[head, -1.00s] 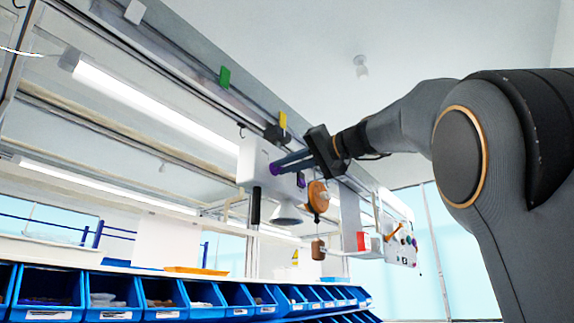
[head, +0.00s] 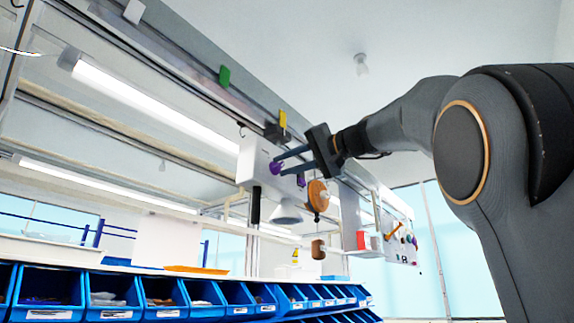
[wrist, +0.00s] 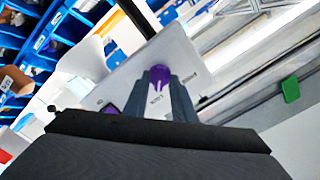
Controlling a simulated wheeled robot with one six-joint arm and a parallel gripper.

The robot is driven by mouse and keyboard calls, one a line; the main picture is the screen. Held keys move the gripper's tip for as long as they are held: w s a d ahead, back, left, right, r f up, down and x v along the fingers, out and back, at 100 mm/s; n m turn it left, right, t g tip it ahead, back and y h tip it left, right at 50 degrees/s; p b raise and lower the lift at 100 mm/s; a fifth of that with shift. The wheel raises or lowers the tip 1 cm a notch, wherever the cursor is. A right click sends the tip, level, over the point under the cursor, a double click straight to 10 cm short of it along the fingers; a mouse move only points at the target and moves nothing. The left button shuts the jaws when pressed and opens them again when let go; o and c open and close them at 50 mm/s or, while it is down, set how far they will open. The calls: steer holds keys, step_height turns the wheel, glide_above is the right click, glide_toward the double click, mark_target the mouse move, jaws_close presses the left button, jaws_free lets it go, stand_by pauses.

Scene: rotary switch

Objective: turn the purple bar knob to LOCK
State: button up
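The purple bar knob (head: 276,168) is on the face of a white panel box (head: 248,166). In the wrist view the knob (wrist: 159,76) shows between my two fingertips, with printed labels around it. One label, just below the knob, seems to read LOCK. Which label the bar points at is not clear. My gripper (head: 281,162) is open, its fingers spread with tips beside the knob. I see no clear contact. In the wrist view the gripper (wrist: 160,88) fingers hide part of the panel.
A small dark purple part (wrist: 110,109) sits on the same panel. An orange round object (head: 318,195) hangs just beyond my gripper. An overhead rail carries a yellow tag (head: 282,119) and a green tag (head: 224,76). Blue bins (head: 112,295) line the bottom.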

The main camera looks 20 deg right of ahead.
steer(key=shift+o, duration=0.2)
steer(key=shift+s+d, duration=0.2)
steer(key=shift+s, duration=0.05)
steer(key=b+v, duration=0.2)
steer(key=v, duration=0.5)
steer(key=shift+s, duration=0.1)
stand_by(0.3)
